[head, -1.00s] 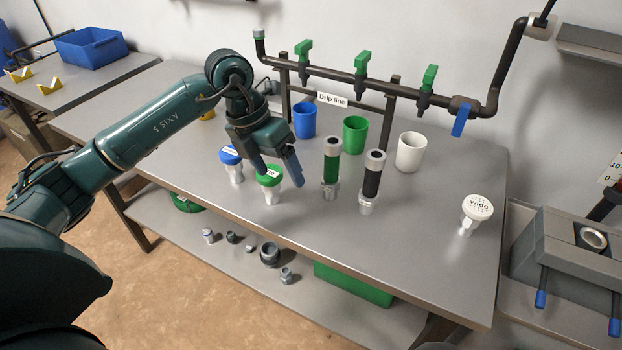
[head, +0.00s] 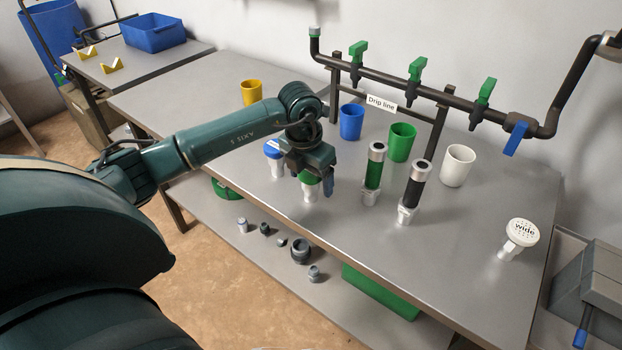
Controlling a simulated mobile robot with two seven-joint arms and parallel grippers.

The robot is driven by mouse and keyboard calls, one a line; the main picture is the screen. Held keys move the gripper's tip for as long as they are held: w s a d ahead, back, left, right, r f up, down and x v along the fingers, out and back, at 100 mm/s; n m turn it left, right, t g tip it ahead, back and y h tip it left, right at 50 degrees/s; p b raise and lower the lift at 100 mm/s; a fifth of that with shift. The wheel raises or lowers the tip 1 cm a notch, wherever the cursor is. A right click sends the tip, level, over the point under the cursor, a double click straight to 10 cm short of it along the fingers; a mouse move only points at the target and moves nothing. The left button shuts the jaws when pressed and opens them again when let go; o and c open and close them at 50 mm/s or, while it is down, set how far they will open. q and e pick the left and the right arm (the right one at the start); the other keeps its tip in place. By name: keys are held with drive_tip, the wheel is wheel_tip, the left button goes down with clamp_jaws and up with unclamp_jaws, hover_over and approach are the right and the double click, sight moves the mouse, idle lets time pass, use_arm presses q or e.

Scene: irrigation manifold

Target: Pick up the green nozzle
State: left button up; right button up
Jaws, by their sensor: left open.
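The green nozzle (head: 310,192), with a green cap and a pale body, stands upright on the table. My left gripper (head: 313,181) is open, pointing down right over its cap. One blue-grey finger shows at the cap's right side. The gripper hides much of the cap, and I cannot tell whether the fingers touch it. A white nozzle marked "wide" (head: 521,236) stands far to the right. My right gripper is out of view.
Two cartridges, one green-banded (head: 374,172) and one black (head: 416,187), stand to the right. Table between black cartridge and "wide" nozzle is clear.

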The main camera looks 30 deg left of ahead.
use_arm(q)
wheel_tip(320, 180, down, 2)
drive_tip(key=shift+w+f, duration=0.15)
drive_tip(key=c, duration=1.1)
